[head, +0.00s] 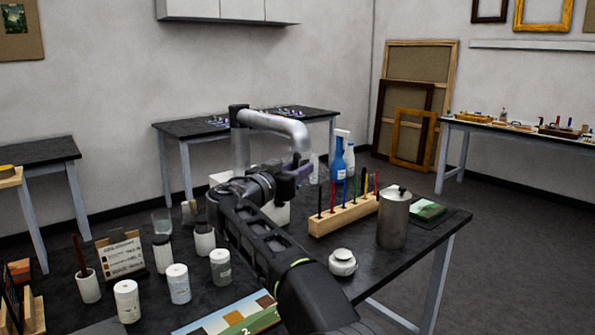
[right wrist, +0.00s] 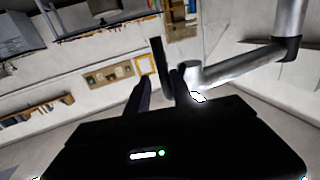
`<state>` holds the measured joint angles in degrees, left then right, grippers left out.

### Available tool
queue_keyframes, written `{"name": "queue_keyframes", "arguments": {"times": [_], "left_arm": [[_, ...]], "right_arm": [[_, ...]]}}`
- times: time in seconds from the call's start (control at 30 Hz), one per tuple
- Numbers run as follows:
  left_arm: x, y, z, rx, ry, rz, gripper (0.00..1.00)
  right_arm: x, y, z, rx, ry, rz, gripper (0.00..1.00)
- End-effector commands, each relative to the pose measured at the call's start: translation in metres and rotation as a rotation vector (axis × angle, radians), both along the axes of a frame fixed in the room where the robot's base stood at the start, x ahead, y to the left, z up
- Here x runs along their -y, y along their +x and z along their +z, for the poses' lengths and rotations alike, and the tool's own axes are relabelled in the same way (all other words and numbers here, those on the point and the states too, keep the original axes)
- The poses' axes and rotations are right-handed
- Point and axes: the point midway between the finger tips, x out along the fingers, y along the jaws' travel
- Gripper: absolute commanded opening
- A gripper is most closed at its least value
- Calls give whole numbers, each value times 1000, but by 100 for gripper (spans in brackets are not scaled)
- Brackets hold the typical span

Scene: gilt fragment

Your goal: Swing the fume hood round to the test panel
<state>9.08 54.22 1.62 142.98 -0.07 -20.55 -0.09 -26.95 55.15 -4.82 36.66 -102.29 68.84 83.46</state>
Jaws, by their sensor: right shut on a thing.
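The fume hood is a silver bent-pipe arm (head: 275,122) with black joints, standing at the back of the dark work table. Its free end comes down to my right gripper (head: 297,174), which is shut on the hood's end; the exact grip is partly hidden by the fingers. In the right wrist view the pipe (right wrist: 240,62) comes in from the upper right to the fingers (right wrist: 160,92), with a dark upright piece between them. A panel with coloured patches (head: 225,317), apparently the test panel, lies at the table's front edge, partly hidden by my right arm. My left gripper is out of view.
Left of my arm stand several white-lidded jars (head: 179,284), a label card (head: 121,255) and a brush cup (head: 88,286). To the right are a wooden rack of coloured sticks (head: 343,215), a metal canister (head: 393,220), a small white pot (head: 342,262) and spray bottles (head: 338,158).

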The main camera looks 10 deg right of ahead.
Motion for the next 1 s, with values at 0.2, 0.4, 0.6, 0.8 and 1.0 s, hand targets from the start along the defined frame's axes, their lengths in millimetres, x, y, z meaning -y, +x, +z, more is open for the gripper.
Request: {"name": "queue_keyframes", "arguments": {"times": [0.2, 0.4, 0.6, 0.8, 1.0], "left_arm": [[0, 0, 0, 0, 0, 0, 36], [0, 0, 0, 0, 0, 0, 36], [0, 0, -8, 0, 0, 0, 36], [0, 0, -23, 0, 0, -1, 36], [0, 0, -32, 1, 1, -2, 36]], "right_arm": [[0, 0, -3, -4, 1, -2, 22], [0, 1, -4, -6, 2, 0, 22], [-9, -6, -6, -5, 2, 3, 22], [-30, -28, -6, -4, 1, 3, 22], [-50, -49, -5, -3, 3, -1, 22]]}}
